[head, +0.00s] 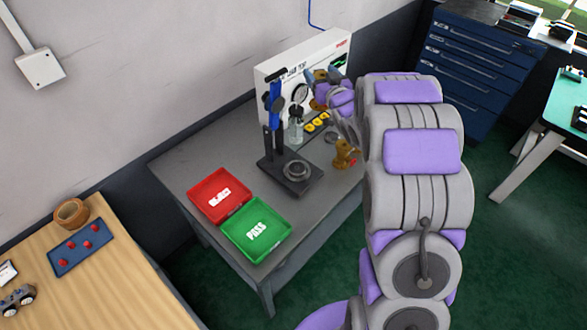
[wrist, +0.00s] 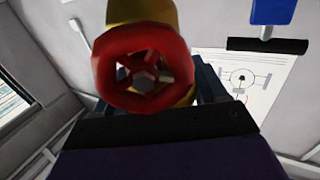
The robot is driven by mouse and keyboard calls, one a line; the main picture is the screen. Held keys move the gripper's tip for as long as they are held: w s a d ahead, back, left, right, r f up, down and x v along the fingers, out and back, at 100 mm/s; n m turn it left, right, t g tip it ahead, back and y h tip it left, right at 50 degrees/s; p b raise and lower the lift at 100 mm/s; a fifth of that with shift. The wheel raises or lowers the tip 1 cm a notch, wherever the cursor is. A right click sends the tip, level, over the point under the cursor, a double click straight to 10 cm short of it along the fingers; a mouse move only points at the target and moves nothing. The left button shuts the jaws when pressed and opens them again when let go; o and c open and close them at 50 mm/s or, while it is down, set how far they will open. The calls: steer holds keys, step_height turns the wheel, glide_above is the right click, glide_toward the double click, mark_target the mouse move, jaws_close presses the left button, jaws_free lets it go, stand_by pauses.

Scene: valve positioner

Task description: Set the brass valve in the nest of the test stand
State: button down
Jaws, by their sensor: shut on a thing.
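A brass valve with a red handwheel (wrist: 146,72) is close up in the wrist view, shut between the dark jaws of my gripper (wrist: 165,95). In the head view my gripper (head: 322,80) is raised in front of the white test panel, with brass colour at its tip. The test stand (head: 270,160) has a black base, a post and a blue clamp (head: 275,105). Its round nest (head: 297,171) looks empty. My gripper is above and behind the nest, apart from it. A second brass valve (head: 345,155) stands on the grey table, right of the stand.
The grey table (head: 190,155) also bears a red tray (head: 219,194) and a green tray (head: 257,231) marked PASS. The white panel (head: 285,72) with a gauge stands at the back. A wooden bench (head: 110,270) is at left and a blue drawer cabinet (head: 470,65) at right.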

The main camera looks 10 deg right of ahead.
steer(key=s+d+f+n+g+y, duration=0.2)
steer(key=s+d+f+n+y, duration=0.15)
steer(key=s+f, duration=0.5)
steer(key=s+d+f+n+g+y, duration=0.25)
steer(key=s+f+y, duration=0.25)
steer(key=f, duration=0.6)
steer(key=w+a+f+b, duration=0.1)
steer(key=w+a+f, duration=0.1)
steer(key=w+a, duration=0.3)
steer(key=w+a+f+b, duration=0.1)
steer(key=w+a+f, duration=0.2)
steer(key=a, duration=0.6)
steer(key=shift+w+a+f+n, duration=0.15)
steer(key=shift+w+a+n, duration=0.15)
steer(key=shift+w, duration=0.55)
